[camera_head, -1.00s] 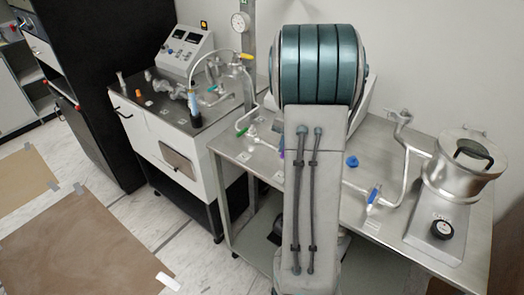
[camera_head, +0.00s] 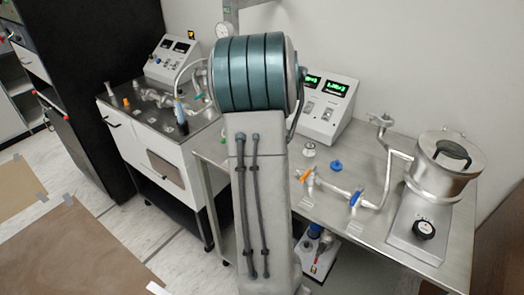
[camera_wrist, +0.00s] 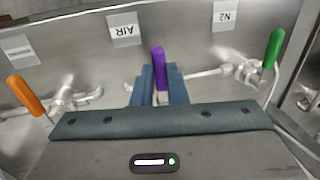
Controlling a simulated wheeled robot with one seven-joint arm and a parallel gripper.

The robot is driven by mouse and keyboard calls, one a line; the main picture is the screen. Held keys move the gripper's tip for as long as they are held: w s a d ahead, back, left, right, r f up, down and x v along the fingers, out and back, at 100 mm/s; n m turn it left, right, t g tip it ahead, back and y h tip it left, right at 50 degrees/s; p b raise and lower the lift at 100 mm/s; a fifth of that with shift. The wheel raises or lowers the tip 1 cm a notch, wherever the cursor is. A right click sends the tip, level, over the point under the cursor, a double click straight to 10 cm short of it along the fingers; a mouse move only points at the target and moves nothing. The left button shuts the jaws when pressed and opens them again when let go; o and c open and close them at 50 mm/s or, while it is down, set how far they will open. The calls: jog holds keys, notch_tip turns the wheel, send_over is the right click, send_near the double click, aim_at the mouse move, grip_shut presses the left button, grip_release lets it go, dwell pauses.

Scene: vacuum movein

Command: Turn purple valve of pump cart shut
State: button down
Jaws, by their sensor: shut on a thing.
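The purple valve handle (camera_wrist: 158,62) stands upright between the two fingers of my gripper (camera_wrist: 159,88) in the wrist view. The fingers are shut on it. Its lower part is hidden by the fingers and the gripper body. In the head view my arm hides the gripper and the purple handle. The pump cart's steel top (camera_head: 375,152) reaches out to the right of my arm.
In the wrist view an orange handle (camera_wrist: 26,95) is at left and a green handle (camera_wrist: 273,50) at right. Upside-down labels AIR (camera_wrist: 126,29) and N2 (camera_wrist: 226,15) lie behind. A blue handle (camera_head: 355,198), steel vessel (camera_head: 447,162) and display console (camera_head: 325,107) stand right of my arm.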

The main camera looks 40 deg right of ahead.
jog(key=c, duration=1.4)
grip_release()
jog(key=shift+c, duration=0.2)
notch_tip(320, 180, up, 14)
jog(key=s, duration=0.2)
jog(key=shift+s+d+f+b, duration=0.2)
jog(key=shift+s+d+b, duration=0.1)
jog(key=shift+s+b, duration=0.05)
jog(key=s+a+n, duration=0.1)
jog(key=a+n, duration=0.6)
jog(key=a, duration=1)
jog(key=s+a+f+n, duration=0.3)
jog(key=s+a+n, duration=0.1)
jog(key=a, duration=0.3)
jog(key=s+a+f+n, duration=0.3)
jog(key=s+a, duration=0.3)
jog(key=a, duration=0.2)
jog(key=shift+s+a+n+t, duration=0.15)
jog(key=shift+s+n+t, duration=0.2)
jog(key=shift+n, duration=0.45)
